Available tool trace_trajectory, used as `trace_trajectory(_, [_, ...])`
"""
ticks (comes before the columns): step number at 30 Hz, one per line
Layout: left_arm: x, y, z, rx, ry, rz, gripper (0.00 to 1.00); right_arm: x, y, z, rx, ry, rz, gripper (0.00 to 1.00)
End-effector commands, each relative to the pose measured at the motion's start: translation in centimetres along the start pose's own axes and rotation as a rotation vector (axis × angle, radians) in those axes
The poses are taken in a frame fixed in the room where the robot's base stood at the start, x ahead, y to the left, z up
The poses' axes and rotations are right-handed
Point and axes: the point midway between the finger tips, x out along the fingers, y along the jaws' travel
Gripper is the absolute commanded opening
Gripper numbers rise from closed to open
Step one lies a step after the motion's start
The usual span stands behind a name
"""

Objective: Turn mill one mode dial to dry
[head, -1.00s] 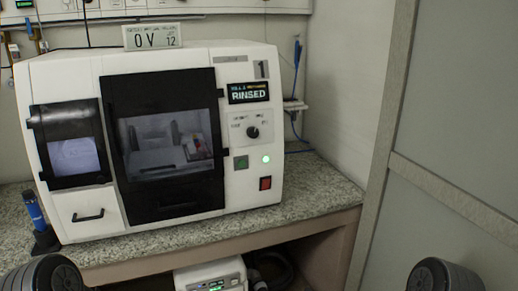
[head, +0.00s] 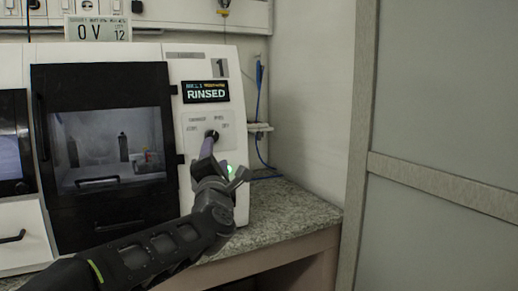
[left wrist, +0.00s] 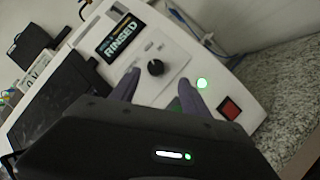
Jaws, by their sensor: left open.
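Mill one is the white machine with a "1" label; its screen (head: 206,91) reads RINSED, and the same screen shows in the left wrist view (left wrist: 119,36). The black round mode dial (left wrist: 155,67) sits on a pale panel below the screen. In the head view the dial (head: 212,134) is partly covered by my gripper. My left gripper (head: 222,160) is open in front of the panel. In the left wrist view its two fingers (left wrist: 158,88) stand apart on either side below the dial, with nothing between them. I cannot tell whether they touch the panel. My right gripper is out of view.
The mill's dark window door (head: 105,150) is left of the panel. A speckled counter (head: 285,212) is free on the right.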

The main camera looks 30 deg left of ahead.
Motion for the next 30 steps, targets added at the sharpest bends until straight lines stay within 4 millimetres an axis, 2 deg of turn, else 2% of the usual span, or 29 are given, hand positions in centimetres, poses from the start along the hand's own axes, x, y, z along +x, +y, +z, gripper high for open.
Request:
trace_trajectory(3, [0.2,0.8,-0.7,-0.134,0.03,0.024,0.54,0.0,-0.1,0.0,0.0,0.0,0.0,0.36])
trace_trajectory(7, [0.2,0.9,-0.9,-0.211,0.037,0.034,0.54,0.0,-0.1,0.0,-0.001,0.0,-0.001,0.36])
trace_trajectory(20, [0.4,0.8,-0.9,-0.23,0.035,0.032,0.54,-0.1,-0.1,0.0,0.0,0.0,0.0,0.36])
trace_trajectory(26, [2.2,0.8,-1.0,-0.229,0.036,0.032,0.54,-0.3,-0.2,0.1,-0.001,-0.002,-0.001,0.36])
trace_trajectory(30, [4.4,0.9,-1.0,-0.229,0.036,0.031,0.54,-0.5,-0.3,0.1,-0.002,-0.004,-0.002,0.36])
